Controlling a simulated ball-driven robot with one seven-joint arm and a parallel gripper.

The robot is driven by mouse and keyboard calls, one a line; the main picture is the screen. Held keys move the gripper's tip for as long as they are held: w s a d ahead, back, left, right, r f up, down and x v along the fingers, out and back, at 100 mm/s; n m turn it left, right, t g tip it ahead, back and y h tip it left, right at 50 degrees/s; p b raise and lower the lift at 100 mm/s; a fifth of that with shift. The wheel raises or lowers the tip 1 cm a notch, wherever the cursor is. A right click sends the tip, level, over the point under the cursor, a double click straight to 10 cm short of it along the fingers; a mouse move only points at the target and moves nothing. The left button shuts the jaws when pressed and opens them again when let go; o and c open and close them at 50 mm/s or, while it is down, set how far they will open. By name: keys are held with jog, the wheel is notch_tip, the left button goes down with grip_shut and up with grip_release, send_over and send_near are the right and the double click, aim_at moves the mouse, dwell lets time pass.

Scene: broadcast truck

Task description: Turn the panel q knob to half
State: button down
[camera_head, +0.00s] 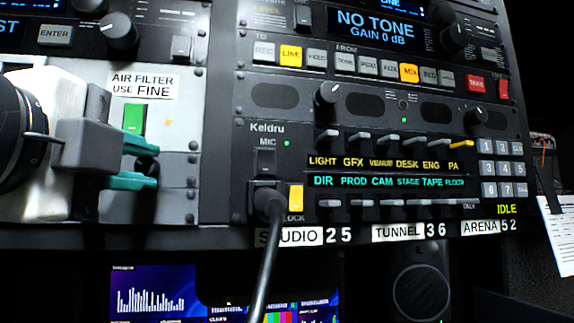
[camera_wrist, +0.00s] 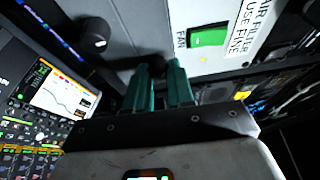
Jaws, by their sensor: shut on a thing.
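My gripper (camera_head: 150,163), with teal fingers, reaches in from the left in the head view. It is shut on a small dark knob just below the green FAN switch (camera_head: 134,118). In the wrist view the dark knob (camera_wrist: 167,62) shows between and just beyond the fingertips (camera_wrist: 159,68). The fingers cover most of it, so its pointer is hidden. No label for it is readable, so I cannot tell by name that it is the panel q knob.
Another dark knob (camera_wrist: 96,44) stands left of the fingers in the wrist view. The Keldru intercom panel (camera_head: 375,130) is right of my gripper, with a plugged cable (camera_head: 266,250) hanging from it. Screens (camera_head: 160,290) sit below.

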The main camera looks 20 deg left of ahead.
jog(key=m+g, duration=0.1)
jog(key=m+p, duration=0.1)
jog(key=m, duration=0.1)
jog(key=m+g+p, duration=0.1)
jog(key=m, duration=0.1)
jog(key=shift+d+r+g, duration=0.1)
jog(key=shift+r+g, duration=0.15)
jog(key=shift+g, duration=0.05)
jog(key=m+g+y+p, duration=0.1)
jog(key=m, duration=0.2)
jog(key=shift+w, duration=0.1)
jog(key=shift+m+g+y+p, duration=0.3)
jog(key=shift+m+g, duration=0.1)
jog(key=c, duration=1)
grip_release()
jog(key=shift+d+r, duration=0.1)
jog(key=v, duration=1)
jog(key=shift+s+p, duration=0.4)
